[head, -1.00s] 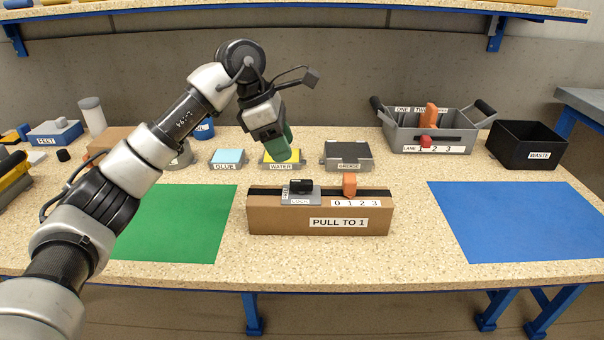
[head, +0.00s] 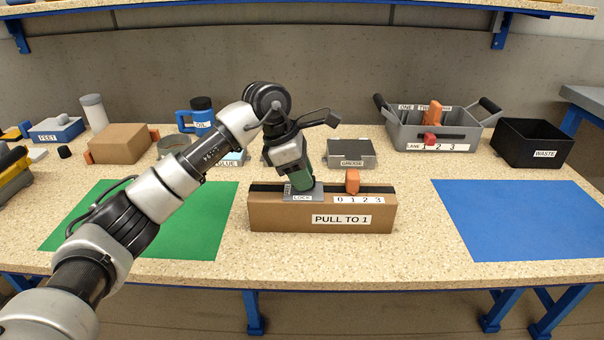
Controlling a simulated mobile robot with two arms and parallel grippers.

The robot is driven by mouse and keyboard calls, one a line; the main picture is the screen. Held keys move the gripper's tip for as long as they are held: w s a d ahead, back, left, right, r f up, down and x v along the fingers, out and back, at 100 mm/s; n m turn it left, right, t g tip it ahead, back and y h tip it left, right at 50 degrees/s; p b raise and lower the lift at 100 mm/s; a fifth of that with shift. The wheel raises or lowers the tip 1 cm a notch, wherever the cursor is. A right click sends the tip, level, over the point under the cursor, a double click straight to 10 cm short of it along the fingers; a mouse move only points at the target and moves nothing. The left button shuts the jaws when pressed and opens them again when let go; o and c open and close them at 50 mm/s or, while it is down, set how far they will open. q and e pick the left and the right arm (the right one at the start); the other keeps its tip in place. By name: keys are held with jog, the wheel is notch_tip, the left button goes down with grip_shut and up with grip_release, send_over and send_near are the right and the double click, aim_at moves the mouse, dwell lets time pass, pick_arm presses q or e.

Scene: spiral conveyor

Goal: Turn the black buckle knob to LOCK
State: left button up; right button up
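The cardboard box (head: 284,216) marked "PULL TO 1" stands at the middle of the bench. A dark strap runs along its top. A grey buckle plate (head: 302,198) with a "LOCK" label sits at the left part of the strap. An orange slider (head: 352,181) stands above the 0-1-2-3 scale, near the 1. My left gripper (head: 302,186) points down over the buckle plate, with its green fingers at the knob's place. The black knob is hidden behind the fingers, so whether they hold it cannot be told. My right gripper is not in view.
A green mat (head: 200,228) lies left of the box and a blue mat (head: 520,215) right. Behind stand a GREASE block (head: 350,152), a grey lane tray (head: 398,132) and a black WASTE bin (head: 530,142). The bench in front of the box is clear.

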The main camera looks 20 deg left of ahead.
pick_arm(q)
grip_shut()
